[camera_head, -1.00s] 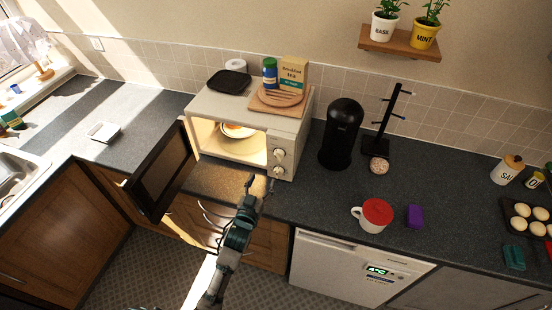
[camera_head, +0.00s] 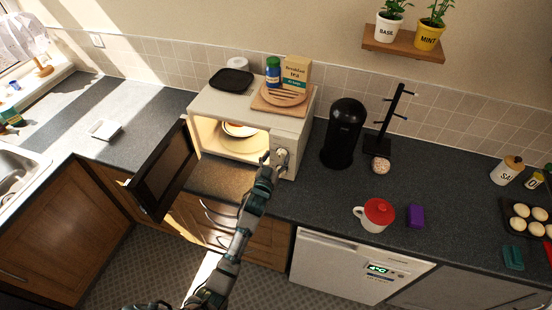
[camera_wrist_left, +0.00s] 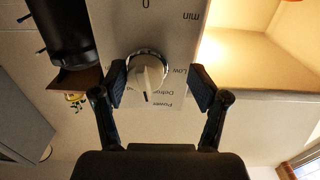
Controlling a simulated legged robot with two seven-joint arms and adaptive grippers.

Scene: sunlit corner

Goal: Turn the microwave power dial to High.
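The cream microwave (camera_head: 225,104) stands on the counter with its dark door (camera_head: 163,170) swung open to the left. Its power dial (camera_wrist_left: 147,72) is a pale round knob with a dark pointer mark, which points down in the upside-down left wrist view, near the "Power" lettering. "Low" and "Defrost" also show beside it; I cannot read "High". My left gripper (camera_head: 273,158) is at the control panel; in the left wrist view its open fingers (camera_wrist_left: 160,82) stand on either side of the dial, with gaps visible. My right gripper is not in view.
A bowl (camera_head: 238,129) sits inside the lit microwave. A breakfast tea box (camera_head: 296,72), a blue jar (camera_head: 273,72) and a wooden board lie on top. A black canister (camera_head: 343,133) stands close to the right.

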